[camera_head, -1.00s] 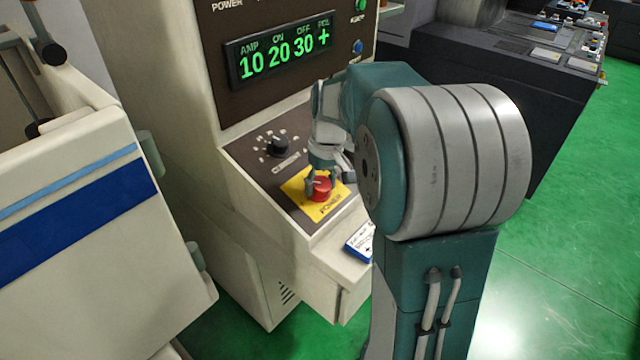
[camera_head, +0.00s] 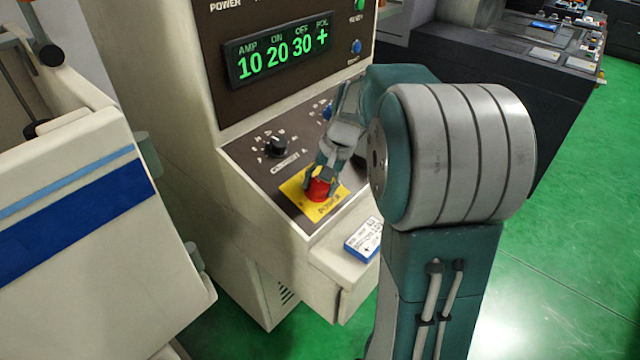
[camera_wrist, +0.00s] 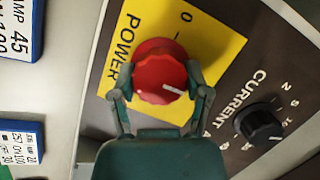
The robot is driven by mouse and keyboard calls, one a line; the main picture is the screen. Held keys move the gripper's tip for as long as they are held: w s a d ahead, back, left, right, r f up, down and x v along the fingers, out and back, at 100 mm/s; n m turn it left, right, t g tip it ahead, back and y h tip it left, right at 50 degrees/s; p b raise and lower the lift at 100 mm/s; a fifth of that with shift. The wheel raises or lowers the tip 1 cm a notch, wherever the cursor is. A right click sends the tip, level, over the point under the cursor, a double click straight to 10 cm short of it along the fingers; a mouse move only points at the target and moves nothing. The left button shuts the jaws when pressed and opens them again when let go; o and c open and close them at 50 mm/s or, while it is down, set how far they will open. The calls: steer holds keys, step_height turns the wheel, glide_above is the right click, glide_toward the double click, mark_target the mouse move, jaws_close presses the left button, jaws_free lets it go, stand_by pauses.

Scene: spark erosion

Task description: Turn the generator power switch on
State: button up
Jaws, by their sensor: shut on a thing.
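The generator power switch (camera_head: 318,189) is a red rotary knob on a yellow plate (camera_head: 329,209) marked POWER, on the sloping panel of the cream cabinet. In the wrist view the red knob (camera_wrist: 160,79) has a white pointer line towards the lower right, and a 0 is printed on the yellow plate above it. My gripper (camera_head: 320,180) is shut on the knob. In the wrist view its two fingers (camera_wrist: 160,88) touch the knob at its left and right sides.
A black CURRENT knob (camera_head: 276,146) is close by on the same panel. A lit green display (camera_head: 282,52) is above. A blue-and-white block (camera_head: 363,240) lies on the ledge below. A cream machine part with a blue stripe (camera_head: 80,213) stands at the left.

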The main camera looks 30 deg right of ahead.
steer(key=shift+s+f, duration=0.2)
steer(key=shift+f, duration=0.05)
stand_by(0.3)
steer(key=o, duration=1.1)
steer(key=shift+a, duration=0.1)
steer(key=shift+o, duration=0.2)
steer(key=shift+w+r, duration=0.1)
steer(key=shift+r, duration=0.25)
steer(key=w+v, duration=0.1)
steer(key=v, duration=1)
steer(key=shift+s+d, duration=0.3)
steer(key=shift+s, duration=0.2)
steer(key=shift+r, duration=0.15)
